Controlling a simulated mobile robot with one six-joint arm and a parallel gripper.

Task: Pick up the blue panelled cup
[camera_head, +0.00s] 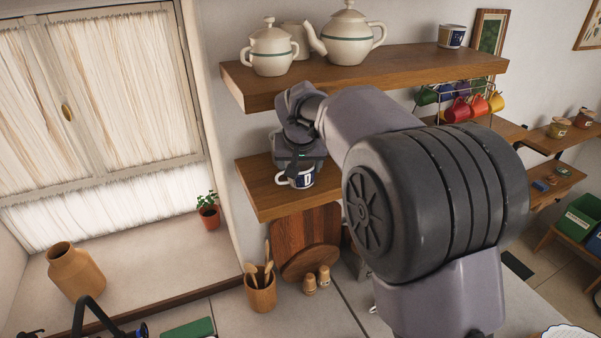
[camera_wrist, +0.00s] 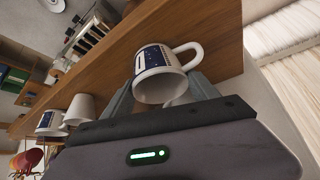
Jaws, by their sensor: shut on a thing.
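My gripper (camera_head: 299,166) is shut on a white cup with a dark blue panel (camera_head: 303,181), at the lower left shelf. In the wrist view, my gripper's grey fingers (camera_wrist: 160,98) stand on either side of this cup (camera_wrist: 152,60), and its white handle points to the right. I cannot tell whether the cup touches the shelf or is just clear of it. A similar blue-panelled cup (camera_head: 452,36) stands on the upper shelf.
The lower shelf (camera_head: 262,190) lies under my gripper and the upper shelf (camera_head: 400,67) is above it, with a teapot (camera_head: 346,38) and a lidded pot (camera_head: 271,52). A plain white cup (camera_wrist: 79,108) and another blue-marked cup (camera_wrist: 48,122) show in the wrist view.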

